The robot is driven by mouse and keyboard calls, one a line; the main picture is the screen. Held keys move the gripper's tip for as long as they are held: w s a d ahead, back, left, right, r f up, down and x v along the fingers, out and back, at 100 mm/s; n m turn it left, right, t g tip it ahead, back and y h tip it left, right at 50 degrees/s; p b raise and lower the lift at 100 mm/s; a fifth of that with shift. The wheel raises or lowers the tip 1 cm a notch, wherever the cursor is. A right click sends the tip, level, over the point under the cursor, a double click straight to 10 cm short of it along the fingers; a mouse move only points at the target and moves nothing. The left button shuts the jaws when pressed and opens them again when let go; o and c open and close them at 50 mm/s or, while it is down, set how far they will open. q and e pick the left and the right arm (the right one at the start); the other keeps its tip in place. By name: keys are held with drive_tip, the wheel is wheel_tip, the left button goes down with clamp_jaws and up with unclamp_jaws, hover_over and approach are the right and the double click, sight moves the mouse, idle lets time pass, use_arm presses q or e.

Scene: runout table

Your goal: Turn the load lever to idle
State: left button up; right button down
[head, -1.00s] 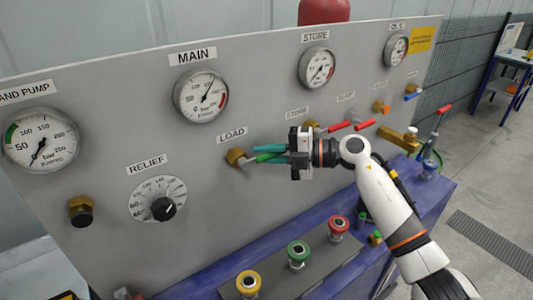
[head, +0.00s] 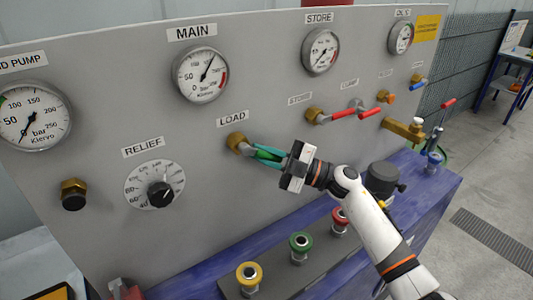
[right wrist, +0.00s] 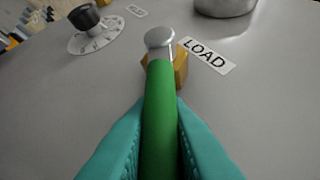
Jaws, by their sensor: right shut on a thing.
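The load lever has a green handle (right wrist: 160,115) and a metal end on a brass valve body (head: 236,141), under the LOAD label (head: 233,118) on the grey panel. In the head view the handle slants down and to the right from the valve. My right gripper (head: 268,157) is shut on the green handle, with its teal fingers on both sides of it. In the right wrist view the fingers (right wrist: 158,140) flank the handle, and the LOAD label (right wrist: 207,56) is beside the valve. My left gripper is not in view.
The RELIEF dial (head: 155,184) is to the left. Red-handled levers (head: 343,114) are to the right of the load valve. The MAIN gauge (head: 201,75) is above.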

drive_tip(key=s+a+f+m+t+b, duration=0.1)
drive_tip(key=a+m+t+b, duration=0.1)
drive_tip(key=m+t, duration=0.5)
drive_tip(key=s+a+f+m+t+h+b, duration=0.1)
drive_tip(key=s+a+m+t+b, duration=0.1)
drive_tip(key=m+t, duration=0.6)
drive_tip(key=shift+a+f+m, duration=0.15)
drive_tip(key=shift+f+m, duration=0.2)
drive_tip(key=shift+m, duration=1.35)
drive_tip(key=shift+s, duration=0.1)
drive_tip(key=c, duration=1.4)
unclamp_jaws()
drive_tip(key=b+v, duration=0.2)
drive_tip(key=v, duration=0.5)
drive_tip(key=shift+s+f, duration=0.15)
drive_tip(key=shift+s, duration=0.1)
